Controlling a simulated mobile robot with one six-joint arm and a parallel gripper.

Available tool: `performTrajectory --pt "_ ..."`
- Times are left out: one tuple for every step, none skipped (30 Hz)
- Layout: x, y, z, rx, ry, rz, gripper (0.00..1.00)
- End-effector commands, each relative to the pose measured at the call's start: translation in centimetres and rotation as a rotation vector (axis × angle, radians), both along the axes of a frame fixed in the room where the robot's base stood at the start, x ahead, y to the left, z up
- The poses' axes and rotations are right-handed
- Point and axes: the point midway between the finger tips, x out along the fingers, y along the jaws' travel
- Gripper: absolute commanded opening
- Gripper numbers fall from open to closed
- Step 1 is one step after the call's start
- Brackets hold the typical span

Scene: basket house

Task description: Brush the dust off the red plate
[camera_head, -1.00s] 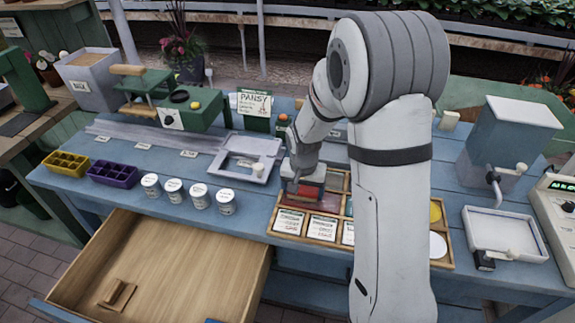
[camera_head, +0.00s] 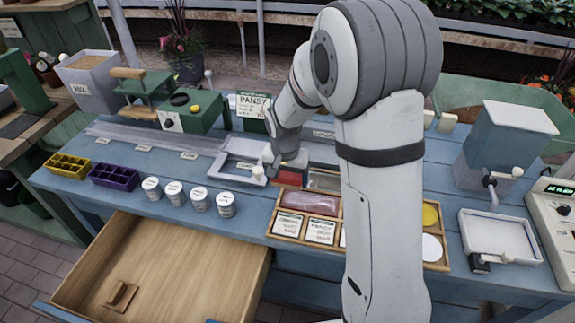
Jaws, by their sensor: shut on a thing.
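A shallow wooden tray (camera_head: 272,238) with several compartments stands on the blue bench. A dull pinkish-red plate (camera_head: 310,202) with a hazy surface lies in one of its compartments. My gripper (camera_head: 287,164) is over the tray's back left corner, behind and left of that plate. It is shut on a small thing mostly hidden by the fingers. A brighter red patch (camera_head: 290,178) shows just under the gripper; I cannot tell whether it belongs to the held thing or lies in the tray. No brush can be made out clearly.
A framed white tray (camera_head: 240,160) is close left of my gripper. Several white tins (camera_head: 199,198) stand further left. An open drawer (camera_head: 170,262) juts out in front. A grey machine (camera_head: 507,140) and a metal pan (camera_head: 500,236) are at the right.

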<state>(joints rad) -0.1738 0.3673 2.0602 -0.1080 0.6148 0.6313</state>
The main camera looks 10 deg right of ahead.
Motion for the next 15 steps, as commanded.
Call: performTrajectory --pt "0.0 0.0 0.8 0.0 -0.002 -0.001 0.53" --pt "0.1 -0.1 1.1 0.0 -0.002 -0.001 0.53" --pt "0.1 -0.1 1.5 0.0 -0.002 -0.002 0.53" --pt "0.1 -0.1 1.7 0.0 -0.002 -0.002 0.53" --pt "0.1 -0.1 2.0 0.0 -0.002 -0.002 0.53" --pt "0.1 -0.1 2.2 0.0 -0.002 -0.002 0.53" --pt "0.1 -0.1 2.4 0.0 -0.001 -0.002 0.53" --pt "0.1 -0.1 2.5 0.0 -0.001 -0.002 0.53" --pt "0.1 -0.1 2.6 0.0 -0.001 -0.002 0.53" --pt "0.0 -0.1 2.7 0.0 -0.001 -0.002 0.53" --pt "0.0 -0.1 2.7 0.0 -0.001 -0.002 0.53" --pt "0.0 -0.1 2.7 0.0 -0.001 -0.003 0.53" --pt "0.0 -0.1 2.7 0.0 0.0 -0.003 0.53" --pt "0.0 -0.1 2.6 0.0 -0.001 -0.003 0.53" --pt "0.1 -0.1 2.6 0.0 -0.001 -0.003 0.53"
